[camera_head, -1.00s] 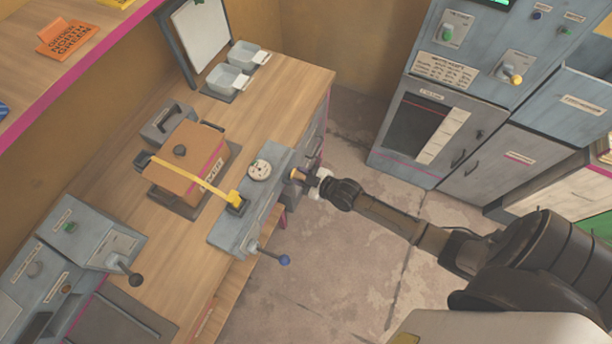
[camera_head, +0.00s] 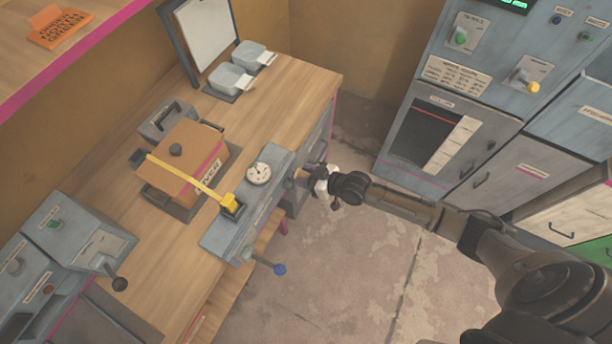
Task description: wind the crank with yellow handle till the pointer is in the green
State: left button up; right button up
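A grey tensioner unit (camera_head: 232,228) sits at the bench's front edge, with a round white dial (camera_head: 258,174) on top. The dial's pointer and green zone are too small to read. The crank's yellow handle (camera_head: 301,175) sticks out from the unit's right end. My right gripper (camera_head: 319,181) is at the outer end of this handle, its pale fingers close to or around it. I cannot tell whether they grip it. A yellow strap (camera_head: 190,177) runs from the unit over a brown box (camera_head: 186,160). My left gripper is not in view.
A blue-knobbed lever (camera_head: 279,269) sticks out from the unit's front. A grey console with a black-knobbed lever (camera_head: 120,284) stands at left. Grey trays (camera_head: 230,80) stand at the back of the bench. Grey cabinets (camera_head: 470,90) stand at right, with open floor (camera_head: 350,270) between.

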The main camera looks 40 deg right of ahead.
jog(key=o, duration=0.3)
jog(key=shift+o, duration=0.2)
jog(key=shift+s+d, duration=0.1)
jog(key=p+v, duration=0.2)
jog(key=v, duration=1.1)
jog(key=shift+s+d, duration=0.2)
jog(key=shift+r, duration=0.1)
